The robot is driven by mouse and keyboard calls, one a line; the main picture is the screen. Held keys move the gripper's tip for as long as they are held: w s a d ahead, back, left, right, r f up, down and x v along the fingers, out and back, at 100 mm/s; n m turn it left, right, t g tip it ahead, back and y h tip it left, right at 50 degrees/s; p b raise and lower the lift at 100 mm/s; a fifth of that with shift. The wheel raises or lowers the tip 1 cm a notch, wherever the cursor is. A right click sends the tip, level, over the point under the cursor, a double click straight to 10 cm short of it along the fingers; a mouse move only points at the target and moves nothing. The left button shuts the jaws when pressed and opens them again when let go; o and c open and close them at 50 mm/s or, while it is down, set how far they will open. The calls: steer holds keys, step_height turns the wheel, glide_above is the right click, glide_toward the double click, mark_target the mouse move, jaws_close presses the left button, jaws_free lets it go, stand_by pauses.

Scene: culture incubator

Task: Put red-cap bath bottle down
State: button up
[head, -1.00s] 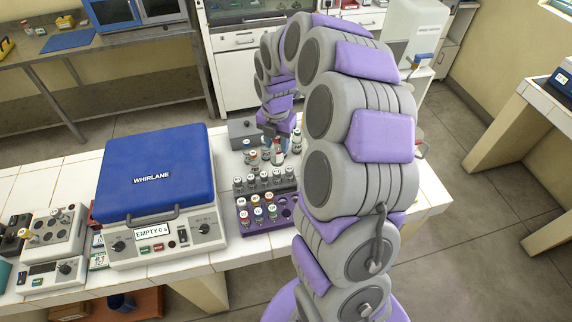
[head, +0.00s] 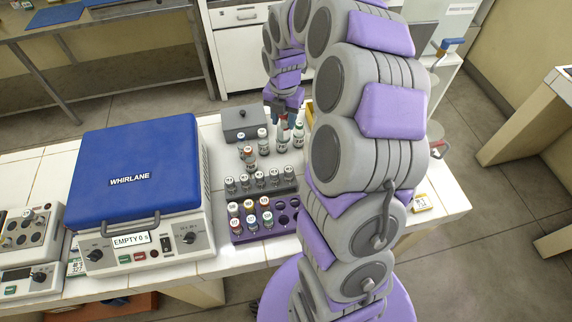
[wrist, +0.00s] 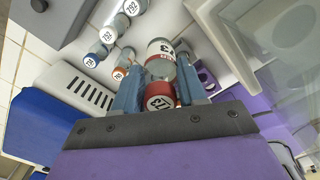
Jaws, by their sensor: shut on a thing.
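The red-cap bath bottle (wrist: 160,62) is between my gripper's (wrist: 158,92) two blue fingers in the wrist view. Its red cap with a round number label faces the camera, and its pale body extends beyond the fingers. My gripper is shut on it. In the head view my gripper (head: 283,113) points down over the white-tiled bench, with the bottle (head: 283,140) below it, among other small bottles. I cannot tell whether the bottle's base touches the bench.
Loose bottles (head: 250,157) stand close to the left of the held one. A grey lidded box (head: 243,122) is behind them. A grey rack (head: 285,187) and purple rack (head: 282,226) hold more bottles in front. The blue-lidded Whirlane centrifuge (head: 140,170) stands left.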

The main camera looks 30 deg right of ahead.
mark_target(285, 126)
steer(key=f+b, duration=0.3)
steer(key=f, duration=0.1)
steer(key=shift+w+d, duration=0.15)
steer(key=shift+d, duration=0.1)
steer(key=shift+d+f+b, duration=0.45)
steer(key=shift+f+b, duration=0.05)
steer(key=shift+f, duration=0.3)
steer(key=f+b, duration=0.2)
steer(key=f, duration=0.7)
steer(key=shift+a+f, duration=0.2)
steer(key=shift+r, duration=0.1)
steer(key=o, duration=1.1)
steer(key=shift+a, duration=0.1)
steer(key=shift+c, duration=0.2)
